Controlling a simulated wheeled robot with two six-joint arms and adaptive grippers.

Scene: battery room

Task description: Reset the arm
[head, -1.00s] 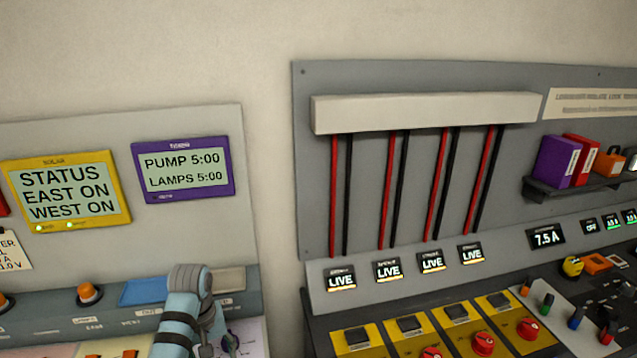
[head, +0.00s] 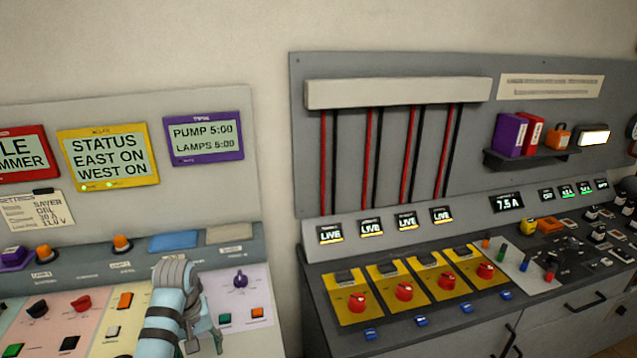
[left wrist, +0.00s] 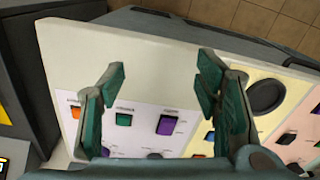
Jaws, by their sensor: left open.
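My left arm (head: 165,318) rises from the bottom edge in the head view, in front of the left control desk. Its gripper is mostly hidden behind the arm there, beside the purple knob (head: 240,279) on the desk's right panel. In the left wrist view my left gripper (left wrist: 160,80) is open, with its two green fingers wide apart and nothing between them. It is above the pale panel (left wrist: 150,65), which has an orange button (left wrist: 76,112), a green button (left wrist: 124,119) and a purple switch (left wrist: 167,125). My right gripper is not in view.
The left desk carries a yellow status screen (head: 108,158) and a purple timer screen (head: 204,139). To the right, a grey cabinet (head: 400,333) has several red knobs and LIVE displays. A shelf (head: 530,158) holds binders. A narrow gap separates the desks.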

